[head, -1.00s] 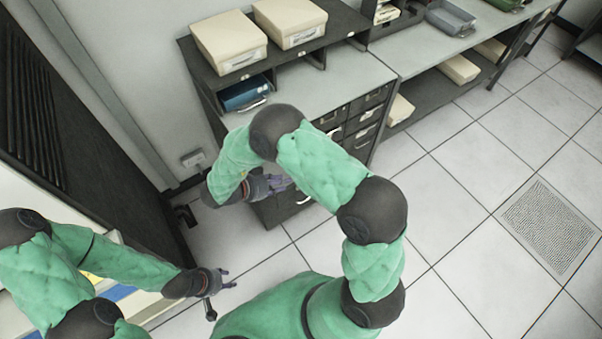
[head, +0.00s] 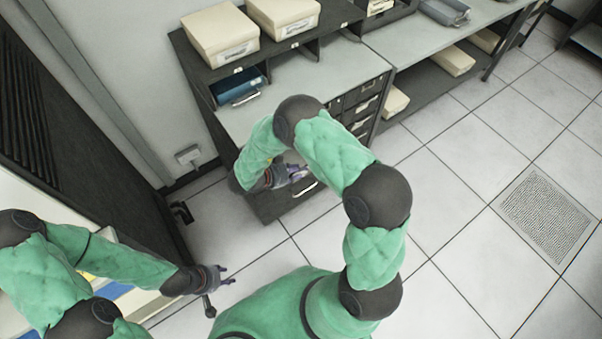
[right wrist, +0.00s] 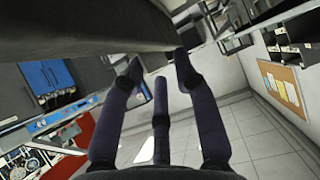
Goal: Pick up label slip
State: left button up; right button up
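I cannot make out a label slip for certain in either view. My right gripper (head: 299,174) is beside the lower front of the dark drawer cabinet (head: 268,206), partly hidden by my forearm. In the right wrist view its purple-grey fingers (right wrist: 158,70) are spread apart, with nothing clearly held. A large dark surface (right wrist: 90,30) is close above those fingers. My left gripper (head: 226,276) is at the lower left over the floor, with its fingertips parted and empty. Whether the right fingers touch the cabinet cannot be told.
Two cream boxes (head: 220,35) (head: 285,12) stand on the cabinet's shelf, with a blue bin (head: 238,88) below. A grey worktop (head: 300,85) runs towards a bench with a grey tray (head: 445,12). A dark louvred cabinet (head: 90,140) stands at left. The tiled floor (head: 460,250) at right is clear.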

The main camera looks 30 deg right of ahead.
grip_shut()
jog(key=shift+r, duration=0.1)
